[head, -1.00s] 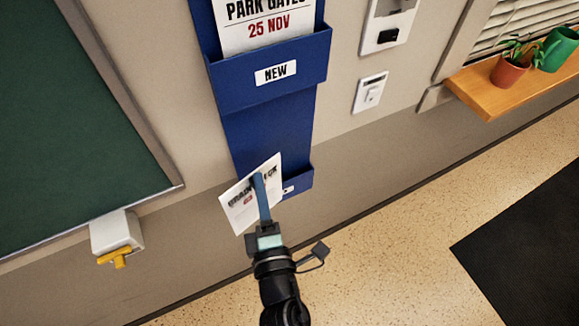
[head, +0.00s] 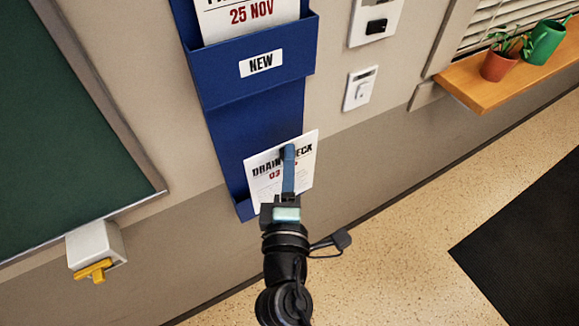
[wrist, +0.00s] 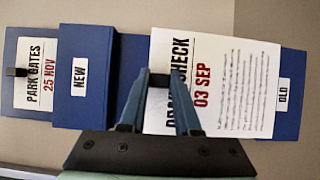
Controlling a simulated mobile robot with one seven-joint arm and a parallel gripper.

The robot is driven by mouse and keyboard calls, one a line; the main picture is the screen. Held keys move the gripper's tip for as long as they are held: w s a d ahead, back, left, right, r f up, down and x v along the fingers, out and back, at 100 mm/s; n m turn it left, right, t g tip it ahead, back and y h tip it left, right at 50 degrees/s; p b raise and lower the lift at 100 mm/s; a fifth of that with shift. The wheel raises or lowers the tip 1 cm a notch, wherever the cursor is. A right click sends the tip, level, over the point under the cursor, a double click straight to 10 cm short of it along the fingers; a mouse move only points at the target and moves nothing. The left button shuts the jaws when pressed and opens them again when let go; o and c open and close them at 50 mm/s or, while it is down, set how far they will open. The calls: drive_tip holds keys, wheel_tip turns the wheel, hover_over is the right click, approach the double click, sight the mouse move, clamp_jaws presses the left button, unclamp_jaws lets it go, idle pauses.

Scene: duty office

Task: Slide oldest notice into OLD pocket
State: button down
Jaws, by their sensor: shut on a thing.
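My gripper (head: 288,160) is shut on a white notice (head: 305,170) headed DRAIN CHECK with a red 03 SEP. The notice also shows in the wrist view (wrist: 235,85), where the fingers grip its heading edge. It is held in front of the lower part of the blue wall rack (head: 235,135). In the head view it hides most of the lower pocket. In the wrist view the OLD pocket (wrist: 291,118) shows its label beside the notice's far edge. Whether the notice touches the pocket or is inside it, I cannot tell.
The NEW pocket (head: 285,75) above holds a PARK GATES notice (head: 245,20) dated 25 NOV. A green board (head: 60,130) and a white box with a yellow part (head: 95,248) are left. A switch (head: 360,88) and a plant shelf (head: 485,88) are right.

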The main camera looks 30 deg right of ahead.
drive_tip(key=shift+w+a, duration=0.2)
drive_tip(key=shift+w, duration=3.6)
drive_tip(key=shift+f+b, duration=0.1)
drive_tip(key=shift+b, duration=0.3)
wheel_tip(320, 180, down, 11)
drive_tip(key=b, duration=1)
drive_tip(key=shift+b, duration=0.4)
drive_tip(key=c, duration=0.5)
unclamp_jaws()
drive_tip(key=shift+c, duration=0.2)
drive_tip(key=shift+s, duration=0.1)
